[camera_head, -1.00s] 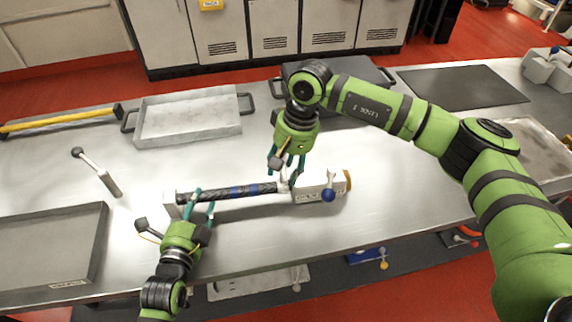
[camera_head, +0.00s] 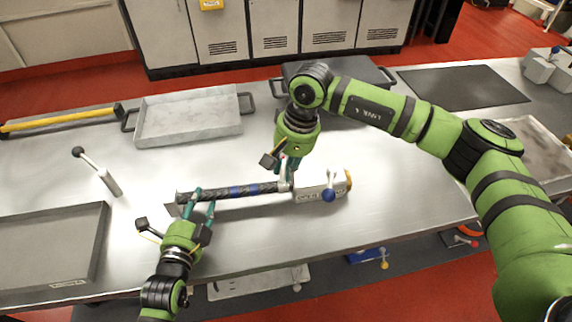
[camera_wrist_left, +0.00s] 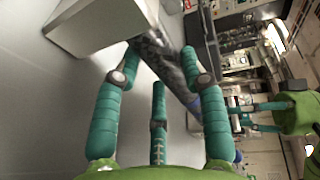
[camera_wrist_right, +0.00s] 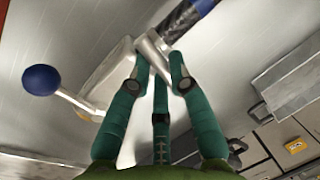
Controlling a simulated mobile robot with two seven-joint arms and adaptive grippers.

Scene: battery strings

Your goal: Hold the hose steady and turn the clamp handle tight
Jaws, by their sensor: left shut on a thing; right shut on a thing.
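The dark braided hose (camera_head: 223,192) with blue bands lies across the bench between a left end block (camera_head: 172,209) and a pale block (camera_head: 309,195) with a blue ball-ended lever (camera_head: 328,195). My left gripper (camera_head: 203,196) is shut around the hose near its left end; the left wrist view shows the hose (camera_wrist_left: 160,57) between the fingers.
A grey metal tray (camera_head: 190,142) stands behind the hose, and a dark-handled case (camera_head: 345,73) stands behind my right arm. Bare bench lies right of the pale block.

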